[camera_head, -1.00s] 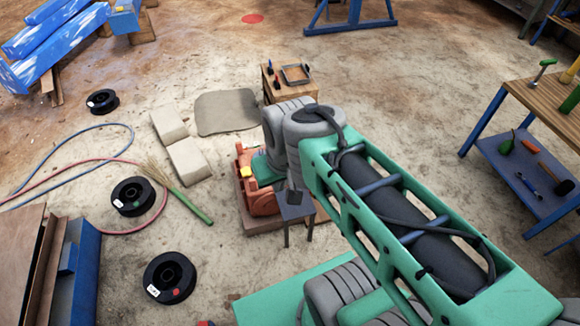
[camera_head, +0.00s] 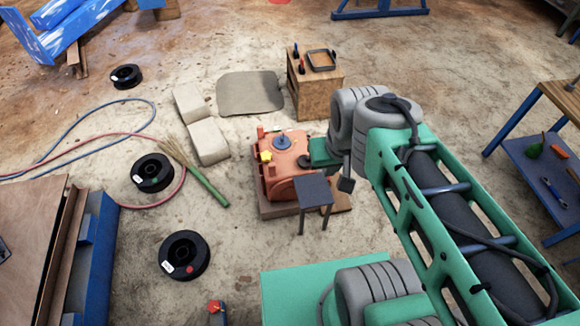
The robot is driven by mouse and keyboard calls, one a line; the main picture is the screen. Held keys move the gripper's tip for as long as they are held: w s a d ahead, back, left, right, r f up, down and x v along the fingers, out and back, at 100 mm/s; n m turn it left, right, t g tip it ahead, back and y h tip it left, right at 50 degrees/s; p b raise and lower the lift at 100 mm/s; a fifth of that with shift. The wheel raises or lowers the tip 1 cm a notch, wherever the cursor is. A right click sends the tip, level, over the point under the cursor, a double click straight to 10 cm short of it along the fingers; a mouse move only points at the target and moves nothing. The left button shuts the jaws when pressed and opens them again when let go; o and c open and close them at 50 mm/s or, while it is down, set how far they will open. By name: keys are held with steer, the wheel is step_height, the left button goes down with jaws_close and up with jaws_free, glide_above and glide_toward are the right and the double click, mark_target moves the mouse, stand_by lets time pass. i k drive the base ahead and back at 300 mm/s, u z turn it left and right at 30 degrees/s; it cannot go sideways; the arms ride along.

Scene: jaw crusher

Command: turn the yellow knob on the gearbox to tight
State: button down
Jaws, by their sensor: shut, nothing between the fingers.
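The orange gearbox (camera_head: 291,186) sits on a low wooden base (camera_head: 273,211) near the middle of the view. The small yellow knob (camera_head: 265,156) is on its upper left side and in clear sight. Its turn position and any markings are too small to read. My gripper (camera_head: 346,185) shows as a small dark piece below my grey wrist joints, to the right of the gearbox and apart from the yellow knob. It is shut and holds nothing. My arm hides the ground to the right of the gearbox.
A wooden cabinet (camera_head: 316,88) with a tray stands behind. Pale blocks (camera_head: 208,142), a broom (camera_head: 204,185) and black spools (camera_head: 184,256) lie to the left. A blue-legged workbench (camera_head: 520,112) is at the right.

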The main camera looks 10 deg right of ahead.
mark_target(266, 157)
steer(key=u, duration=0.8)
steer(key=i, duration=0.8)
steer(key=z, duration=0.7)
